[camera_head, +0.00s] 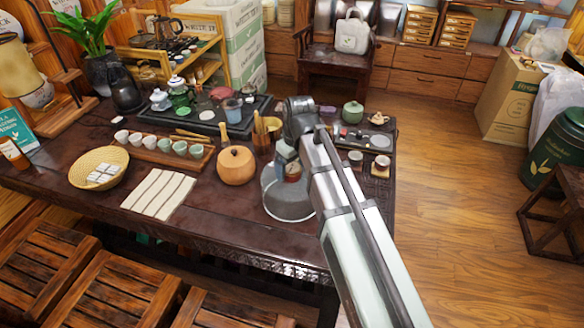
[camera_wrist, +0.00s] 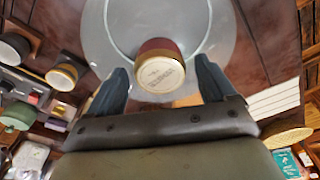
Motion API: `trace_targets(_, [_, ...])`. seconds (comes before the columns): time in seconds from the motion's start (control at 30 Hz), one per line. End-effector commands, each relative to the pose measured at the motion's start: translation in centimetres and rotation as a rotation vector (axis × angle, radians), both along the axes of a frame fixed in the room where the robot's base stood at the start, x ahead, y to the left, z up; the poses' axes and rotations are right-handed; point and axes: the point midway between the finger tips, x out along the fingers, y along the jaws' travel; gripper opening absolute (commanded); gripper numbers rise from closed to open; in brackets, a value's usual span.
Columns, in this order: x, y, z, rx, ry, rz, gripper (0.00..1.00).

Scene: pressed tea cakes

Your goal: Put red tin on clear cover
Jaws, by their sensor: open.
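The red tin (camera_head: 292,175) has a dark red side and a pale lettered end. In the wrist view the tin (camera_wrist: 161,70) sits between my two fingers, with a small gap on each side. The clear cover (camera_head: 288,212) is a large round see-through piece near the table's front right edge. In the wrist view the cover (camera_wrist: 105,40) spreads behind the tin, which appears to rest on it. My gripper (camera_wrist: 161,74) is open around the tin. In the head view my gripper (camera_head: 288,155) is over the cover and partly hidden by my arm.
A round wooden jar (camera_head: 236,166) stands left of the cover, and a striped cloth (camera_head: 159,193) lies further left. Small cups on coasters (camera_head: 380,166) and a green lidded pot (camera_head: 352,112) are to the right and behind. Bare table lies in front of the wooden jar.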

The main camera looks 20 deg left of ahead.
Motion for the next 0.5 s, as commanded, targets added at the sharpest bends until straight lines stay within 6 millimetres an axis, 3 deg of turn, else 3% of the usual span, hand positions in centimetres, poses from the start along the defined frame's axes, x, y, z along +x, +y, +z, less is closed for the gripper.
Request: trace_targets(0.5, [-0.4,-0.8,7.7,0.001,-0.001,0.0,0.84])
